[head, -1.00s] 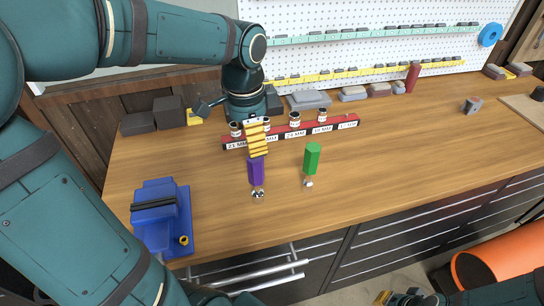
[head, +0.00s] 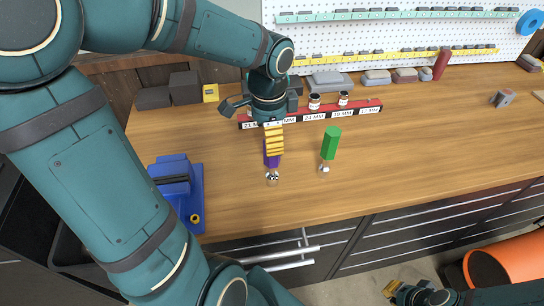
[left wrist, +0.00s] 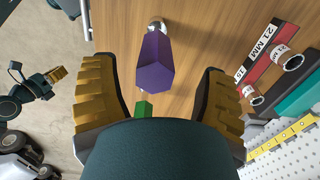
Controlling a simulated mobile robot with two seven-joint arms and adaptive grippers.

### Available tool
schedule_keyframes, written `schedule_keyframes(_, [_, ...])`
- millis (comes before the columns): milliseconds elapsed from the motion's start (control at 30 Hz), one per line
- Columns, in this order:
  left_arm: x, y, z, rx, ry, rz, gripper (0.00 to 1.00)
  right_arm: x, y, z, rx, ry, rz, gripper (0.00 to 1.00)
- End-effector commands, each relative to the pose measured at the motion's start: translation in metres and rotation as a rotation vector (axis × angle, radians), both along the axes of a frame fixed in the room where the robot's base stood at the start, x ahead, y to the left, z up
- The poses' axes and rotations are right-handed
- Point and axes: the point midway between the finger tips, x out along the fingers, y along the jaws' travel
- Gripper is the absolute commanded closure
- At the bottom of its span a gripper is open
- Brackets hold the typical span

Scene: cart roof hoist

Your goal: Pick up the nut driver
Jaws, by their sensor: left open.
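A nut driver with a purple handle (head: 272,158) stands upright on the wooden bench, its shiny socket end (head: 272,177) down. A second driver with a green handle (head: 331,143) stands to its right. My left gripper (head: 274,150) is open above the purple handle and hides part of it. In the left wrist view the purple handle (left wrist: 155,65) shows between the spread yellow fingers, touching neither, and a bit of the green handle (left wrist: 144,108) shows beyond. My right gripper (head: 395,290) is low at the bottom right, away from the bench; its jaw state is unclear.
A red socket rail (head: 365,108) with size labels lies behind the drivers. A blue vise (head: 180,190) sits at the left. Grey and dark blocks line the back under a pegboard (head: 400,30). The bench front between the drivers and the edge is clear.

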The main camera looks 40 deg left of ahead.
Motion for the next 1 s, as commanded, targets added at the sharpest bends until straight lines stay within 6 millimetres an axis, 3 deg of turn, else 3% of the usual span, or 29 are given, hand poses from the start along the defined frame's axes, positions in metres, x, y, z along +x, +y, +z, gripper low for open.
schedule_keyframes(300, [0.001, -0.007, -0.043, -0.001, 0.003, 0.000, 0.27, -0.002, 0.001, -0.010, 0.001, 0.006, 0.004, 1.00])
schedule_keyframes(600, [0.001, -0.007, -0.046, -0.002, 0.001, 0.000, 0.27, -0.003, 0.001, -0.010, 0.001, 0.007, 0.005, 1.00])
schedule_keyframes(633, [0.001, -0.007, -0.046, -0.002, 0.001, 0.000, 0.29, -0.003, 0.001, -0.010, 0.001, 0.007, 0.005, 1.00])
schedule_keyframes(833, [0.001, -0.007, -0.046, -0.002, 0.001, 0.000, 0.99, -0.003, 0.001, -0.010, 0.002, 0.006, 0.004, 1.00])
schedule_keyframes(1000, [0.001, -0.007, -0.047, -0.001, 0.002, 0.000, 1.00, -0.002, 0.001, -0.010, 0.001, 0.006, 0.004, 1.00])
